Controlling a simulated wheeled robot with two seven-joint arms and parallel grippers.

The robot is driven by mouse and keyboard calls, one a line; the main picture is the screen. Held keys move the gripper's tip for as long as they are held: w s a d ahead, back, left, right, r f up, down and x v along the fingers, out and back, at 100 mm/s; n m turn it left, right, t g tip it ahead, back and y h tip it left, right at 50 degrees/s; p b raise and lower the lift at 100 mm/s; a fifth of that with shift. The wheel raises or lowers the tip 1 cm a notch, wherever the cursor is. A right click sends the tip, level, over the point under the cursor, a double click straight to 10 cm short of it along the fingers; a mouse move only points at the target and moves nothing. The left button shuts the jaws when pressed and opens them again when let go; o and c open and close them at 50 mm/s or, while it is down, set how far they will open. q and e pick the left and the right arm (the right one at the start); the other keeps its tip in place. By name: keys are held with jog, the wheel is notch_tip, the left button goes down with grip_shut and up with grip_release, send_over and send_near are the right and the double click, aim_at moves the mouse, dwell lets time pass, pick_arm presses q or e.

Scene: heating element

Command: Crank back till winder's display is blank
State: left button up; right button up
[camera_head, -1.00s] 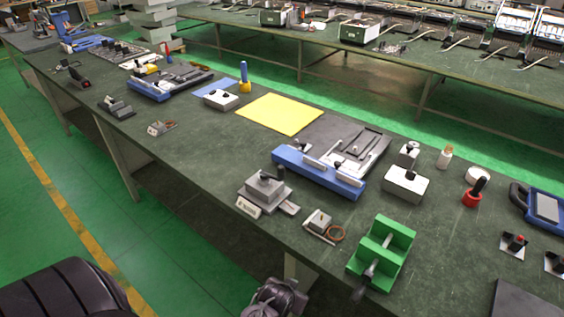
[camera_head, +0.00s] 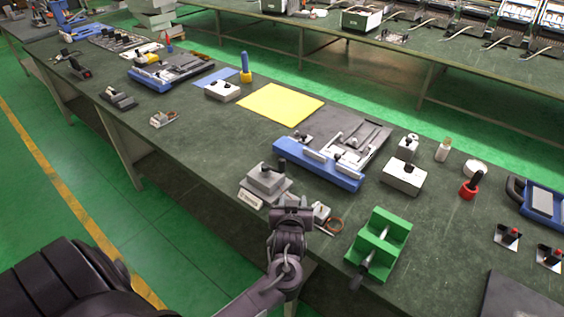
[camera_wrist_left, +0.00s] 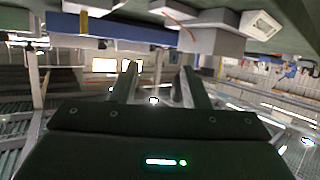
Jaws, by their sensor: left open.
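A grey boxy device (camera_head: 268,178) with a dark knob or handle on top and a pale front panel (camera_head: 250,199) stands near the table's front edge. I take it for the winder; the panel's reading is too small to tell. My left gripper (camera_head: 291,212) is just in front of and right of it, apparently apart from it. In the left wrist view, the left gripper (camera_wrist_left: 160,85) is open with nothing between its fingers. That view looks upside down, with a grey box (camera_wrist_left: 215,40) and a pale panel (camera_wrist_left: 262,25) near the top. My right gripper is not in view.
A green block with a dark handle (camera_head: 380,240) stands right of the gripper. A small plate with a copper ring (camera_head: 333,225) is partly hidden behind it. A blue-fronted fixture (camera_head: 318,165) lies behind. A yellow sheet (camera_head: 280,103) lies farther back.

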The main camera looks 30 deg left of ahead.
aim_at(283, 166)
pick_arm(q)
jog(key=w+a+r+y, duration=0.1)
jog(key=a+r+n+t+y, duration=0.1)
jog(key=a+r+y, duration=0.1)
jog(key=w+a+r+y, duration=0.1)
jog(key=shift+w+a+r+n+t+y, duration=0.3)
jog(key=shift+r+n+y, duration=0.1)
jog(key=p+x, duration=0.2)
jog(key=x, duration=0.5)
jog(key=shift+f, duration=0.1)
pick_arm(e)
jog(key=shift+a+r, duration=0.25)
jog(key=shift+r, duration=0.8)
pick_arm(q)
jog(key=shift+c, duration=0.2)
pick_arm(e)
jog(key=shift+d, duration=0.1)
pick_arm(q)
grip_shut()
